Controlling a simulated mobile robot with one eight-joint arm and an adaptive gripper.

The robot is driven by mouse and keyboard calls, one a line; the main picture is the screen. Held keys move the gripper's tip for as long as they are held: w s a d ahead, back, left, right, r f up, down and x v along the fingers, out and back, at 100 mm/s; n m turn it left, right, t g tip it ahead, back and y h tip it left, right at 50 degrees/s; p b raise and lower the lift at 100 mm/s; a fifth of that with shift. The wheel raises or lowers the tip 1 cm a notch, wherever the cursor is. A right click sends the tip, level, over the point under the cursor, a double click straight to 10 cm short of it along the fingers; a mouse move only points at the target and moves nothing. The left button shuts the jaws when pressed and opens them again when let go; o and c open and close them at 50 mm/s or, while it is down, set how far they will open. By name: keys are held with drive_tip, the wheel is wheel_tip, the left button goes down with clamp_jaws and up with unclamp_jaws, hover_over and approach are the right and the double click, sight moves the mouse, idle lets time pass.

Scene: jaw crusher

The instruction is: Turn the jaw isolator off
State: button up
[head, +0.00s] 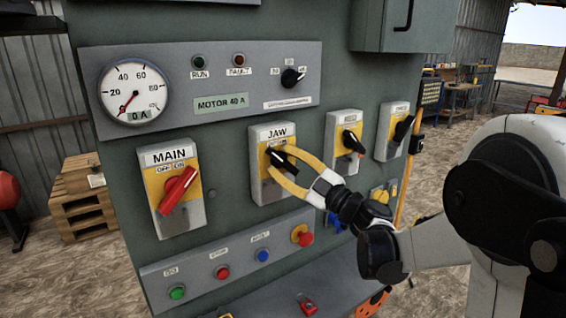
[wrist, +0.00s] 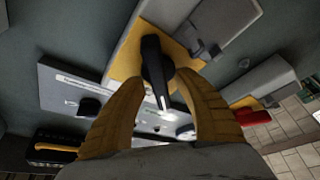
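The JAW isolator (head: 261,186) is a grey box with a yellow plate and a black rotary handle (head: 288,159), in the middle of the panel in the head view. The handle sits slanted, and my fingers partly cover its OFF/ON marks. In the wrist view the black handle (wrist: 154,58) with its white line stands between the fingers. My gripper (head: 271,158) has its two yellow fingers around the handle, tips drawn in close to its sides. It also shows in the wrist view (wrist: 160,78). The exact contact at the tips is hard to see.
The MAIN isolator (head: 154,207) with a red handle is to the left. Two more isolators with black handles (head: 351,141) are to the right. A gauge (head: 133,92) reading 0 A is above. A row of push buttons (head: 222,272) runs below.

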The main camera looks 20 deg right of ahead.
drive_tip(key=v, duration=1.2)
drive_tip(key=d+r+m+t+h, duration=0.3)
drive_tip(key=d+r+m+h, duration=0.3)
drive_tip(key=m+h, duration=0.75)
drive_tip(key=s+a+f+m+g, duration=0.1)
drive_tip(key=s+a+f+g, duration=0.5)
drive_tip(key=s+f, duration=0.4)
drive_tip(key=s+a+f+m+g+y, duration=0.1)
drive_tip(key=s+a+f+m+g, duration=0.1)
drive_tip(key=s+a+f+g, duration=0.4)
drive_tip(key=s+f+g, duration=0.1)
drive_tip(key=s+f, duration=0.3)
drive_tip(key=shift+a+f, duration=0.15)
drive_tip(key=shift+f, duration=0.2)
